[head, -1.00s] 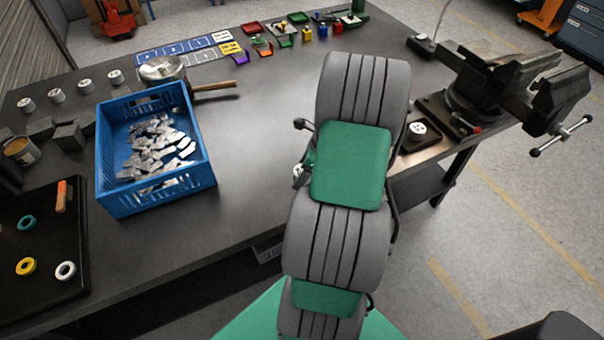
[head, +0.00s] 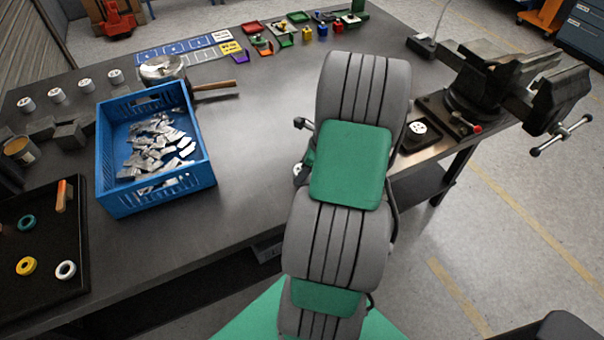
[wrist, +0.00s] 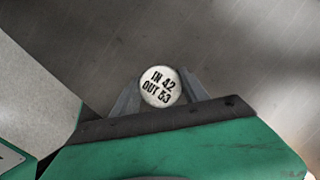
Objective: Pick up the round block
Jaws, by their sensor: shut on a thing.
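The round block (wrist: 160,84) shows in the wrist view with a pale round top marked "IN 42 OUT 53". My gripper (wrist: 160,98) is shut on it, with one grey finger at each side. The wrist view shows plain grey surface around it; I cannot tell whether the block touches the surface.
A blue crate (head: 207,165) of metal scraps stands at the left of the workbench (head: 250,130). Several pale-topped cylinders (head: 57,94) stand at the back left. A vise (head: 480,85) stands at the right edge.

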